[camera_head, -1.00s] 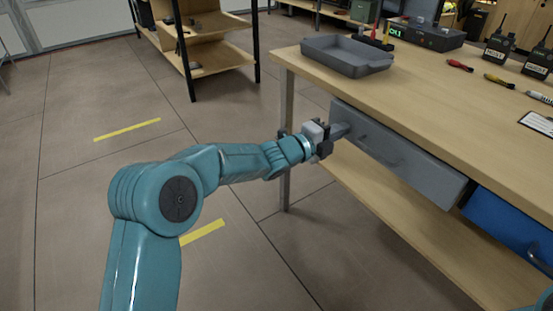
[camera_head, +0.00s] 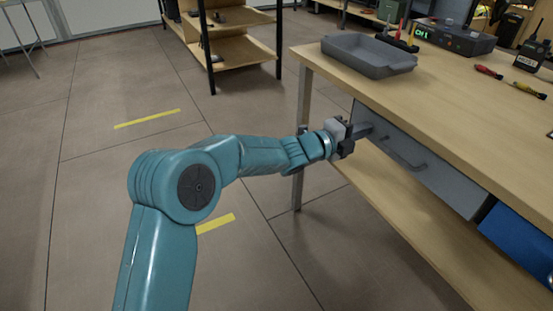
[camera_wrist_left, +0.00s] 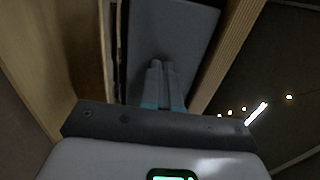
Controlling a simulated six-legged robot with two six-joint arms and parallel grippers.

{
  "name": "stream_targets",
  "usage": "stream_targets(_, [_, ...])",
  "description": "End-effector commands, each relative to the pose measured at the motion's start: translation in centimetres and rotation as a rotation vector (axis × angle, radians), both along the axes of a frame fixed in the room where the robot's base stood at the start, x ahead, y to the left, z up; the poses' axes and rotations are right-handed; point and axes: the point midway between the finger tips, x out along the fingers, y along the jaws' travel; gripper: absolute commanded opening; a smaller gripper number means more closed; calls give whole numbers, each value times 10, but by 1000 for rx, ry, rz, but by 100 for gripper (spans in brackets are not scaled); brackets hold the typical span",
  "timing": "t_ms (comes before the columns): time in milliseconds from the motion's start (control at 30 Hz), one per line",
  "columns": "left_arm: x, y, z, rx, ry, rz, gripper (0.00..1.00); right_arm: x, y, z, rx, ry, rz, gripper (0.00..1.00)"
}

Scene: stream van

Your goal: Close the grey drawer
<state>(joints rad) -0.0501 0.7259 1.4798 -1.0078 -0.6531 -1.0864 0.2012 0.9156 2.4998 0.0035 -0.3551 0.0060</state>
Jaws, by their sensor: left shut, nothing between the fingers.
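The grey drawer (camera_head: 432,178) is under the near edge of the wooden workbench, with a dark bar handle (camera_head: 405,153) on its front. My left gripper (camera_head: 366,130) is shut and empty at the far-left end of the drawer front, left of the handle. In the left wrist view, its two fingers (camera_wrist_left: 162,84) lie together and point at the grey drawer face (camera_wrist_left: 186,34); they look to be at or very near it. Whether they touch is unclear. A narrow dark strip shows beside the drawer face; how far the drawer stands out is hard to tell. My right gripper is not in view.
A blue drawer (camera_head: 520,240) sits right of the grey one. On the workbench (camera_head: 455,100) stand a grey tray (camera_head: 367,67), a dark device, a radio and screwdrivers. A lower shelf (camera_head: 400,215) runs beneath. The floor left of the bench is open.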

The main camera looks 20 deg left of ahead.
Motion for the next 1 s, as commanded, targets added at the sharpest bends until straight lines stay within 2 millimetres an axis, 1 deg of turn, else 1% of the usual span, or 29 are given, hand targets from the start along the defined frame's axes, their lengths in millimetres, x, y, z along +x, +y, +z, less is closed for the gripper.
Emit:
stream_targets(33, [1,-3,8,-12,-11,-3,0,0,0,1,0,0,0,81])
stream_targets(167, [-9,4,9,-11,-12,-2,0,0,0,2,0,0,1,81])
stream_targets(233, [-19,13,9,-11,-9,-1,0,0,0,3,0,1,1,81])
stream_targets(500, [-78,59,7,-5,-6,3,0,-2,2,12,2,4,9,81])
stream_targets(600, [-98,74,6,-6,-6,4,0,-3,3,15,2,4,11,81])
stream_targets(700, [-114,85,5,-4,-6,3,0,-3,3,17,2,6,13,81])
stream_targets(833, [-128,95,4,-3,-6,2,0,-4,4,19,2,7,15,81])
stream_targets(1000, [-135,99,3,-4,-7,0,0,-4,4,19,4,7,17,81])
